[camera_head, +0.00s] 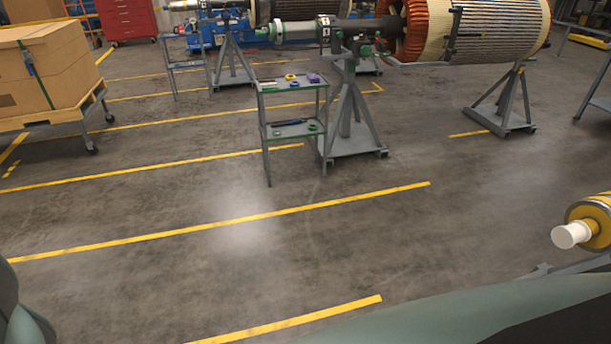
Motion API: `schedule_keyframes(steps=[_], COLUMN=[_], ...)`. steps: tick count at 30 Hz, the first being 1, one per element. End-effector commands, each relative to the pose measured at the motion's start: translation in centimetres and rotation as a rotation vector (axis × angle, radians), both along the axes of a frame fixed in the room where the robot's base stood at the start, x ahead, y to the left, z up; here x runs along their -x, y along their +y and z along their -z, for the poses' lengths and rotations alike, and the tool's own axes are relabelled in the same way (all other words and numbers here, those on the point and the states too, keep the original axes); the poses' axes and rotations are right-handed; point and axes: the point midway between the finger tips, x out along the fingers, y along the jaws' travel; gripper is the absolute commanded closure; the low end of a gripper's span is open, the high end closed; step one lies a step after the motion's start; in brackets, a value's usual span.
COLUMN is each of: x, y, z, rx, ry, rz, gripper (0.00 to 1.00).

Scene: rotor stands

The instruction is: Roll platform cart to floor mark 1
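The platform cart (41,121) stands at the left edge, cut off by the frame. It has a tan deck, a grey frame and dark casters, and carries large cardboard boxes (45,75) with a dark strap. Several yellow floor lines (232,222) cross the grey floor. No number shows on them, so I cannot tell which is floor mark 1. A short yellow corner line (376,87) lies behind the near rotor stand. My gripper is not in view.
A second stand (507,108) is right. A yellow cylinder with a white end (580,230) juts in at right. The near middle floor is clear.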

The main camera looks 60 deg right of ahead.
Motion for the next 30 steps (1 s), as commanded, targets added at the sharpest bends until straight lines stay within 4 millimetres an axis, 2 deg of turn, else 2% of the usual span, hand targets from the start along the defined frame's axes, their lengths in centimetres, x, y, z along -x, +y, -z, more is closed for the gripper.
schedule_keyframes(steps=[1,9,30], x=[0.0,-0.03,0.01], y=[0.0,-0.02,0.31], z=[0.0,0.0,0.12], rx=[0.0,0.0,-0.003], ry=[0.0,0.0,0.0], rz=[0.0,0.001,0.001], gripper=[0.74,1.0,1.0])
